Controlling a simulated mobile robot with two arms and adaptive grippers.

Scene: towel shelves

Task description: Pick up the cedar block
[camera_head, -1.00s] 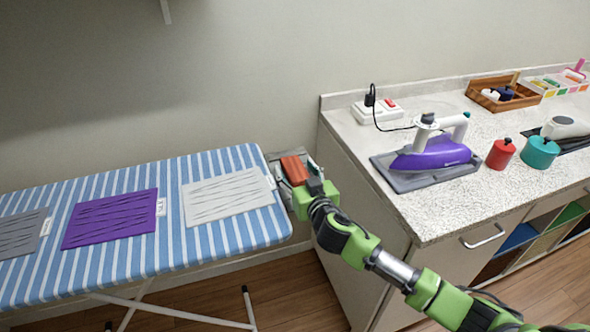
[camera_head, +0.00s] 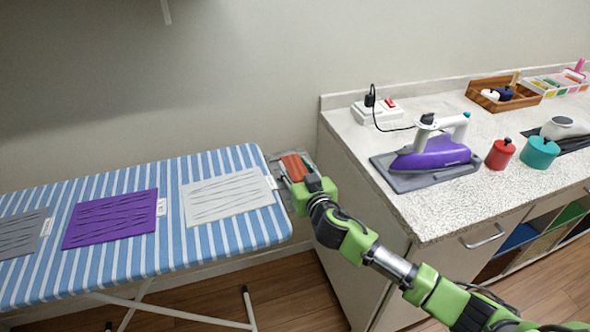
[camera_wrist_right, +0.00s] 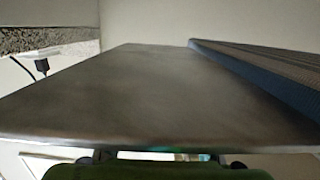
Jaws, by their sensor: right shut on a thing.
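The cedar block (camera_head: 294,167) is a small reddish-brown block at the metal rest on the right end of the ironing board. My right gripper (camera_head: 297,171) comes from the lower right and is shut on the block, with its fingers at the block's sides. Whether the block touches the rest cannot be told. The right wrist view is mostly filled by a smooth grey-brown surface; the block is not clearly made out there, and only green gripper parts show along the bottom edge. My left gripper is not in view.
The striped ironing board (camera_head: 110,265) carries grey, purple and white cloths (camera_head: 225,195). The counter (camera_head: 440,215) at right holds a purple iron (camera_head: 435,153) on its pad, a red canister (camera_head: 501,154) and a teal one (camera_head: 539,152). A gap separates board and counter.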

